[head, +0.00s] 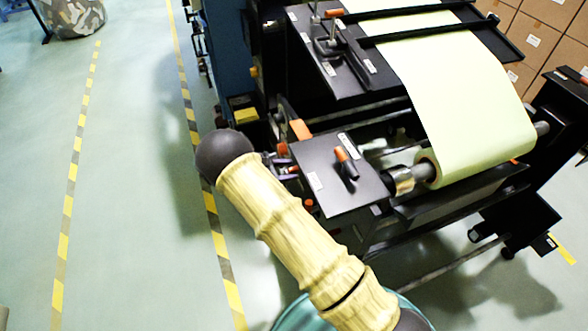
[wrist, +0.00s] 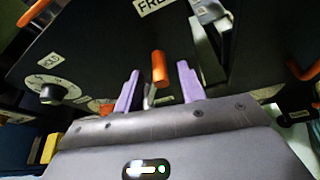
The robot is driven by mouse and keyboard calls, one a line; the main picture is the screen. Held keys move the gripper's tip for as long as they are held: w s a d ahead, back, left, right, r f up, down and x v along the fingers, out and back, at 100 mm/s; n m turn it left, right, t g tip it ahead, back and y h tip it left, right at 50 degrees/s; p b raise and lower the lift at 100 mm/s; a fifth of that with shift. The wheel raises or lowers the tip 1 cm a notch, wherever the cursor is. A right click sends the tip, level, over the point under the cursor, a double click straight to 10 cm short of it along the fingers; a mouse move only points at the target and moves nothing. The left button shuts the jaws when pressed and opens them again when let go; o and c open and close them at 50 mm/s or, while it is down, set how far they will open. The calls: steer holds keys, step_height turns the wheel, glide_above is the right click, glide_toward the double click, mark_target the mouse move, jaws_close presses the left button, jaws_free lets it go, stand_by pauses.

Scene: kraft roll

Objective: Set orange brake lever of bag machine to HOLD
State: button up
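The orange lever grip (wrist: 158,67) stands between my gripper's two purple fingers in the wrist view, with a gap on each side. My gripper (wrist: 159,76) is open around or just in front of it; I cannot tell the depth. A white label beginning "FRE" (wrist: 155,5) is on the black panel above, partly cut off. In the head view my purple fingers (head: 286,168) show small at the left side of the machine.
A dial (wrist: 52,92) is left of the fingers on the panel. The bag machine has a black plate (head: 335,195) carrying another orange-tipped handle (head: 343,157) and a pale paper roll (head: 480,150). Cartons (head: 540,40) stand behind.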

steer(key=shift+x, duration=1.3)
jaws_close()
